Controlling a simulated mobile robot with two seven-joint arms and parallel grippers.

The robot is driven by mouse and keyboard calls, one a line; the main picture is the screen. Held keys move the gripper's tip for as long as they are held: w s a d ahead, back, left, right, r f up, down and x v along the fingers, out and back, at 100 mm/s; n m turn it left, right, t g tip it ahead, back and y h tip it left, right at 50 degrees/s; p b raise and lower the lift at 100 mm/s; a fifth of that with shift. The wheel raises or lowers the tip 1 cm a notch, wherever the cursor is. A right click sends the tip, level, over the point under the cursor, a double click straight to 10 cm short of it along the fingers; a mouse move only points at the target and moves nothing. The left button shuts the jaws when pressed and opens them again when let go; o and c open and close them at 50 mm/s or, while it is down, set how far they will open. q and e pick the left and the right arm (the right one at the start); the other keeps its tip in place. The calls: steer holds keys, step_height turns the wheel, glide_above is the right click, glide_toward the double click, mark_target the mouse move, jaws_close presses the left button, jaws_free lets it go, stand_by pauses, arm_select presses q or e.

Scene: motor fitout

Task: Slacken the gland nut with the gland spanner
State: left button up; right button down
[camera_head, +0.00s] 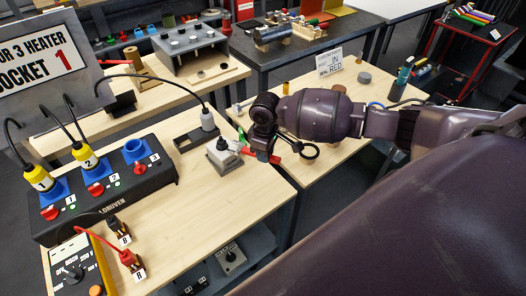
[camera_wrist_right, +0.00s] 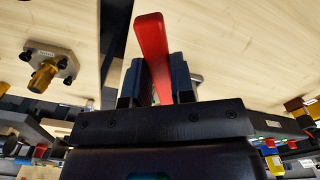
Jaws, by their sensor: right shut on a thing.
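My right gripper (camera_head: 263,150) is shut on a red handle (camera_wrist_right: 153,50), which I take to be the gland spanner's. In the head view, red parts (camera_head: 247,151) show on both sides of the gripper, just right of a small grey box (camera_head: 219,160). The spanner's working end cannot be made out. A grey cable fitting (camera_head: 207,120) stands behind the box. My left gripper is not in view.
A black socket panel (camera_head: 110,195) with yellow plugs stands at left. A yellow meter (camera_head: 82,270) and its leads lie at front left. The wood bench right of the panel is mostly clear. The wrist view shows a brass fitting on a plate (camera_wrist_right: 45,72).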

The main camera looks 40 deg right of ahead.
steer(key=shift+r, duration=3)
